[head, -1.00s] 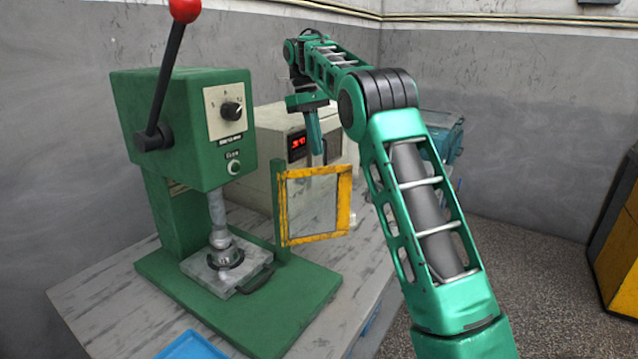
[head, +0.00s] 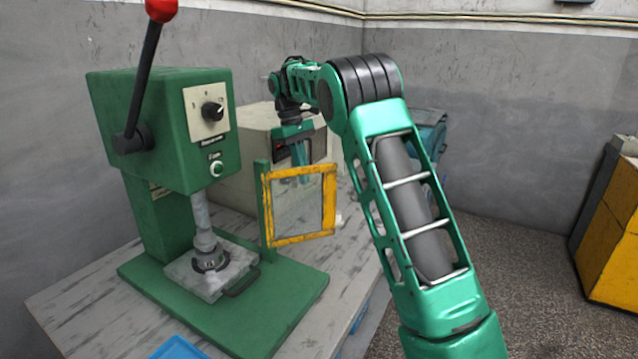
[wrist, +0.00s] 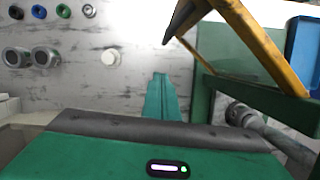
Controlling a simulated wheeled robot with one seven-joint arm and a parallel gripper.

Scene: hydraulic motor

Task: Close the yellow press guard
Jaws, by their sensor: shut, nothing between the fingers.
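The yellow press guard (head: 300,240) is a yellow frame with a clear pane, hinged on a green post at the right of the green press (head: 165,120). It stands swung out to the right, away from the press plate. My gripper (head: 300,178) is behind the guard's upper part in the head view, pointing down, its tips partly seen through or behind the frame. In the wrist view, my gripper (wrist: 162,85) shows as shut green fingers, empty, and the guard (wrist: 250,45) is to their right, apart from them.
A pale box (head: 240,145) stands behind the press on the table. In the wrist view, round knobs (wrist: 45,57), coloured rings and a white cap (wrist: 110,57) lie left of the fingers. A blue tray (head: 178,348) is at the front. A yellow cabinet (head: 612,235) is far right.

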